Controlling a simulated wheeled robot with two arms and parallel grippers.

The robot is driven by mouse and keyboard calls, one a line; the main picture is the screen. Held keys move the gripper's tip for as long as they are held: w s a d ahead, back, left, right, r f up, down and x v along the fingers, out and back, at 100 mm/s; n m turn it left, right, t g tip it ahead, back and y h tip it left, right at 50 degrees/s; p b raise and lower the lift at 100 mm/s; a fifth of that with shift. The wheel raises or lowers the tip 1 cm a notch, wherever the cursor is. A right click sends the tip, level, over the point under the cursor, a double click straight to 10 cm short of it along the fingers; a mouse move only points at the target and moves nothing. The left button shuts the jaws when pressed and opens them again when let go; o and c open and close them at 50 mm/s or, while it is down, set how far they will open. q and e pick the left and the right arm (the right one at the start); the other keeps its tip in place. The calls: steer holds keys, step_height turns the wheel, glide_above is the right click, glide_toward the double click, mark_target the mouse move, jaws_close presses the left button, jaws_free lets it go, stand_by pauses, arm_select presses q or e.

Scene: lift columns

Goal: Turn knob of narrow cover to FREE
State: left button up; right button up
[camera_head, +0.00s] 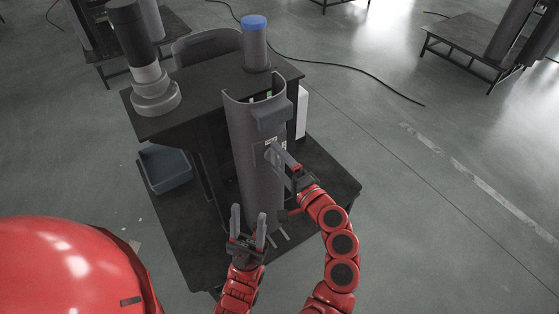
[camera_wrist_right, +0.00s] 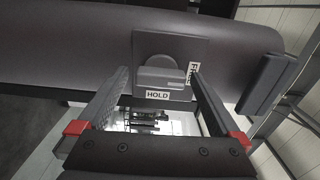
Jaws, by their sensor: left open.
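The narrow cover (camera_head: 243,165) is a tall dark grey curved shell standing upright at the column. In the right wrist view the cover (camera_wrist_right: 70,45) runs across the picture. Its knob (camera_wrist_right: 162,77), a grey disc with a raised bar, sits on a square plate. A HOLD label (camera_wrist_right: 157,95) is below the knob and a FREE label (camera_wrist_right: 192,73) is right of it. The bar lies across the picture; which label it marks is unclear. My right gripper (camera_wrist_right: 160,78) is open, its fingers on either side of the knob, apart from it. My left gripper (camera_head: 248,220) is open and empty, low before the cover.
A protruding grey block (camera_head: 271,115) is on the cover above the knob area. A blue-capped cylinder (camera_head: 254,45) and a dark stepped post (camera_head: 139,60) stand on the black tabletop. A blue-grey bin (camera_head: 166,168) is at left. Open floor lies at right.

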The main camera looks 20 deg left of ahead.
steer(key=v, duration=1.7)
steer(key=shift+d+b, duration=0.2)
steer(key=shift+b, duration=0.1)
steer(key=shift+s, duration=0.15)
